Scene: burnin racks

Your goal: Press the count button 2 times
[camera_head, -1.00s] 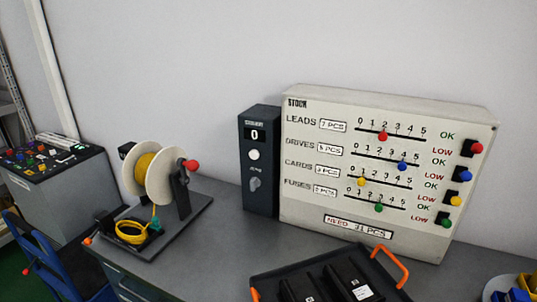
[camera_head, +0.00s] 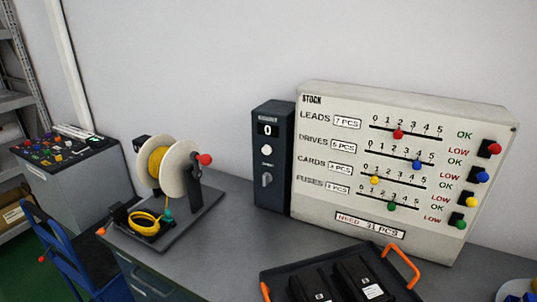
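A dark upright counter box (camera_head: 272,160) stands on the grey bench against the left side of the stock board. Its small display (camera_head: 268,130) reads 0. A round white button (camera_head: 267,150) sits below the display, and a grey knob (camera_head: 267,180) sits lower on the same face. The labels on the box are too small to read surely. Neither of my grippers shows in the head view, and nothing touches the box.
The white stock board (camera_head: 330,222) has coloured sliders and knobs. A cable reel (camera_head: 178,170) with yellow cable stands left on the bench. A black tray (camera_head: 272,275) with orange handles lies in front. Bare bench (camera_head: 225,235) lies between reel and tray.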

